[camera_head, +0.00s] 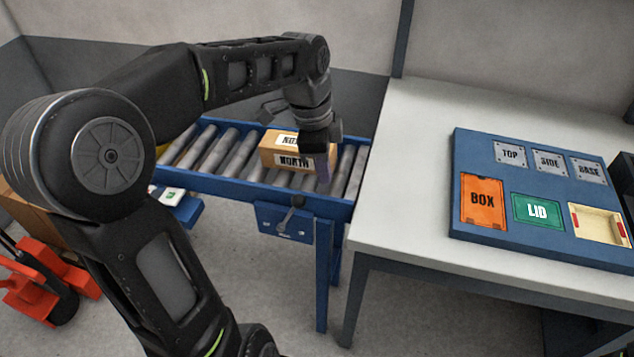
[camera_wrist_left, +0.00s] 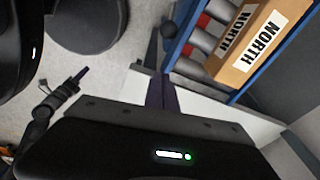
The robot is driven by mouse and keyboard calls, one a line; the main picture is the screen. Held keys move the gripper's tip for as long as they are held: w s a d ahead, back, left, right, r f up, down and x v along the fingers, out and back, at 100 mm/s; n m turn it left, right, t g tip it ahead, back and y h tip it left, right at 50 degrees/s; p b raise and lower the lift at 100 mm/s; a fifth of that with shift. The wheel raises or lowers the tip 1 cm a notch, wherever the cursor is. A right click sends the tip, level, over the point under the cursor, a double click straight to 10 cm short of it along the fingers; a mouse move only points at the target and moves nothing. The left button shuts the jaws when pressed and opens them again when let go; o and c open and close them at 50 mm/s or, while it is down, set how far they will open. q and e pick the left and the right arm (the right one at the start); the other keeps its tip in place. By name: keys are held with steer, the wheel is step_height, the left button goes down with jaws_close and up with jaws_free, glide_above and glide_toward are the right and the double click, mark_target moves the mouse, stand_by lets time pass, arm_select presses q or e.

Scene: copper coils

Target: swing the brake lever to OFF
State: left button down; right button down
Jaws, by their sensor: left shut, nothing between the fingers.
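The brake lever (camera_head: 291,212) is a short dark handle with a round knob on a blue plate (camera_head: 272,224) at the conveyor's front side. In the head view it leans up and right from its pivot. In the left wrist view its dark knob (camera_wrist_left: 168,30) shows near the top. My left gripper (camera_head: 322,180) is shut and empty, above and right of the lever and apart from it. Its purple fingers (camera_wrist_left: 161,95) also show in the left wrist view. What looks like my right gripper (camera_wrist_left: 79,76) shows small there, its jaws unclear. I cannot read any OFF mark.
A carton marked NORTH (camera_head: 285,157) sits on the blue roller conveyor (camera_head: 235,188), close by my left gripper. A white table (camera_head: 400,215) with a blue labelled board (camera_head: 460,222) stands at right. An orange-red wheeled thing (camera_head: 40,278) is at lower left.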

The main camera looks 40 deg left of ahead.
arm_select(q)
steer(key=f, duration=0.6)
steer(key=d+f, duration=0.1)
steer(key=f, duration=0.2)
steer(key=shift+w+f, duration=0.4)
steer(key=shift+s+a+r+p, duration=0.25)
steer(key=shift+s+a+p, duration=0.05)
steer(key=shift+a, duration=0.3)
steer(key=shift+s+a+r+p, duration=0.2)
steer(key=shift+s+a+p, duration=0.1)
steer(key=shift+a, duration=0.3)
steer(key=shift+s+a+r, duration=0.1)
steer(key=shift+s+a, duration=0.25)
steer(key=shift+a, duration=0.15)
